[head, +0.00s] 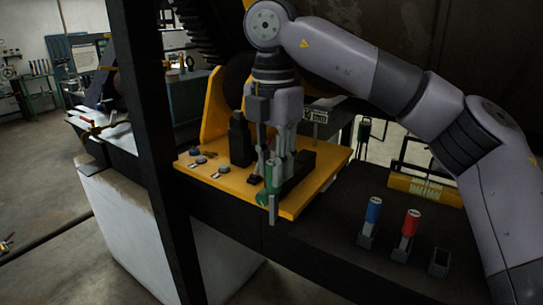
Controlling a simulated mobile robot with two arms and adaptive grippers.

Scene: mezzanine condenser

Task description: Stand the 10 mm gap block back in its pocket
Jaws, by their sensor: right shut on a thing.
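My right gripper (272,165) points down over the front of a yellow plate and is shut on a block with a green grip (267,187). I take it for the 10 mm gap block; no size marking is readable. Its grey metal part (273,207) hangs down at the plate's front edge; I cannot tell whether it touches. An empty grey pocket (439,262) stands on the dark bench at the right. Beside it a red block (411,224) and a blue block (373,211) stand upright in their pockets. My left gripper is not in view.
The yellow plate (225,181) carries dark blocks and several small round knobs. A dark upright post (150,140) stands at the left. A yellow-based stand (425,188) is behind the pockets. The dark bench (318,222) is clear between plate and pockets.

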